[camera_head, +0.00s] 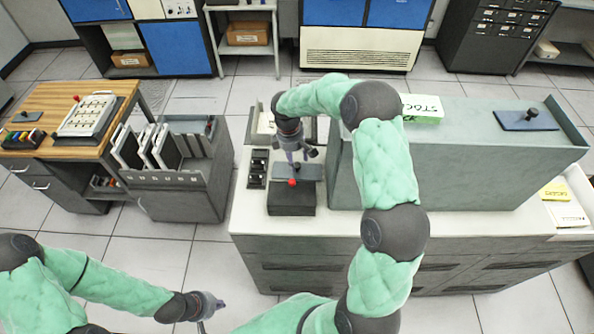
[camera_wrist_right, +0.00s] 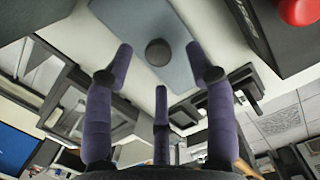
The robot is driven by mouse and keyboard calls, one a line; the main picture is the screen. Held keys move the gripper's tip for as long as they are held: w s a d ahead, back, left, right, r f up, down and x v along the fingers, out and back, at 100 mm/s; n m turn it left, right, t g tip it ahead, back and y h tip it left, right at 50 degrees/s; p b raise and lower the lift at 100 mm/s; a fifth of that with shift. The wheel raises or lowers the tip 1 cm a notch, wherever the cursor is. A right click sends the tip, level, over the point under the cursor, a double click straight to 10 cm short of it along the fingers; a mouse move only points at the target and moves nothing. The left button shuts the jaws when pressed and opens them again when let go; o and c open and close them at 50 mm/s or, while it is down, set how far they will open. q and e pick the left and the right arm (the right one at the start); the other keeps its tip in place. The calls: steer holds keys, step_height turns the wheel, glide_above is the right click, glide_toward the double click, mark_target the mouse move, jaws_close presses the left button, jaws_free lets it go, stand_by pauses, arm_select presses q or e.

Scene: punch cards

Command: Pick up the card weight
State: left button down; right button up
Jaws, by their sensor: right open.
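The card weight is a flat blue-grey plate (camera_head: 311,173) with a dark knob, on the white counter just behind a black box. My right gripper (camera_head: 297,156) is open above it, pointing down, and partly covers it in the head view. In the right wrist view the plate (camera_wrist_right: 180,28) and its round knob (camera_wrist_right: 158,52) lie ahead of the spread purple fingers (camera_wrist_right: 159,66), with nothing held. My left gripper (camera_head: 208,304) is low at the left, away from the counter; its fingers are too small to judge.
The black box (camera_head: 291,201) with a red knob (camera_head: 292,183) stands close in front of the weight. A tall grey cabinet (camera_head: 470,165) rises to the right, carrying a similar knobbed plate (camera_head: 527,119). A dark switch panel (camera_head: 258,169) is at the left. Another such plate (camera_head: 27,117) lies on the wooden desk.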

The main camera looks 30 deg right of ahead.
mark_target(297, 164)
steer(key=f, duration=0.4)
steer(key=shift+s+d, duration=0.15)
steer(key=shift+d, duration=0.15)
steer(key=shift+r, duration=0.1)
jaws_close()
